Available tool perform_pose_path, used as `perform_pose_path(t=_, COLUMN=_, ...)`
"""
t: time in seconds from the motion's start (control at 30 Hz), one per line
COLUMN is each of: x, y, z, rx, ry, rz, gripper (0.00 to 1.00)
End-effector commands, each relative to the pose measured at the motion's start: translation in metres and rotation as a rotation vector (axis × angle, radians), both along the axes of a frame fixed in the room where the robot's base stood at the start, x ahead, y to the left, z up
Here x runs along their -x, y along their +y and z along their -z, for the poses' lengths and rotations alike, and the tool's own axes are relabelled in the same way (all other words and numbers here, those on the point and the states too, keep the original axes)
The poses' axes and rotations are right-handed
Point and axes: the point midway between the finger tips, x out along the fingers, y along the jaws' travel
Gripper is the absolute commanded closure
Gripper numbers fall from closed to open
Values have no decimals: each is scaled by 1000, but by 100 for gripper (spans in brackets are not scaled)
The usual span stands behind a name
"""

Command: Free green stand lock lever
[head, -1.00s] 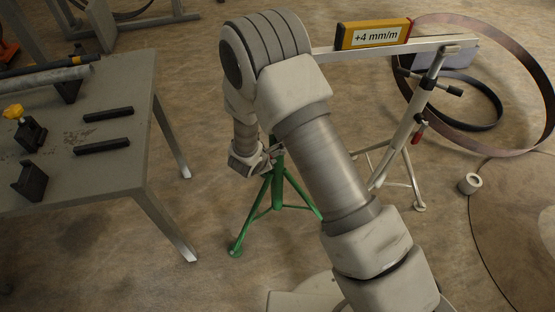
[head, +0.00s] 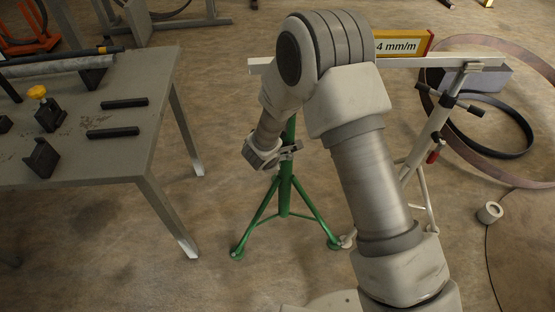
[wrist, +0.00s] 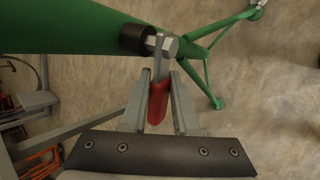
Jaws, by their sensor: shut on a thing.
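The green stand (head: 285,192) stands on the floor on splayed legs, its upper part hidden behind my arm. In the wrist view its green tube (wrist: 85,40) runs across the top, with a dark collar and a bolt head. The lock lever (wrist: 158,100) hangs from that bolt, with a metal upper part and a red grip. My gripper (wrist: 159,92) has one finger on each side of the lever and is shut on it. In the head view my gripper (head: 290,151) is at the stand's tube, and the lever cannot be made out there.
A white beam (head: 470,63) carries a yellow level reading "4 mm/m" (head: 403,44). A white stand (head: 428,140) with a red lever is under its right end. A grey table (head: 100,165) is left. Steel rings (head: 515,120) lie right. Floor between table and green stand is clear.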

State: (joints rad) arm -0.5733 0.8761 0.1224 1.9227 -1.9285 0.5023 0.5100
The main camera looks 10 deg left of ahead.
Motion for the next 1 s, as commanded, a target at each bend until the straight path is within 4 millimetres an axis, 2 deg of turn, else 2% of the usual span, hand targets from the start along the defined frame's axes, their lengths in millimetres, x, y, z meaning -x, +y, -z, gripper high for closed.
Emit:
perform_pose_path(t=0.27, x=0, y=0, z=0, rx=-1, ry=0, rz=1, gripper=100)
perform_pose_path(t=0.3, x=0, y=0, z=0, rx=-1, ry=0, rz=1, gripper=65)
perform_pose_path(t=0.33, x=0, y=0, z=0, rx=0, ry=0, rz=0, gripper=59)
perform_pose_path(t=0.6, x=0, y=0, z=0, rx=0, ry=0, rz=0, gripper=59)
perform_pose_path(t=0.73, x=4, y=0, z=-7, rx=0, ry=-1, rz=0, gripper=59)
perform_pose_path(t=0.87, x=15, y=1, z=-24, rx=0, ry=-2, rz=-1, gripper=59)
perform_pose_path(t=1.0, x=34, y=2, z=-52, rx=-1, ry=-2, rz=-2, gripper=59)
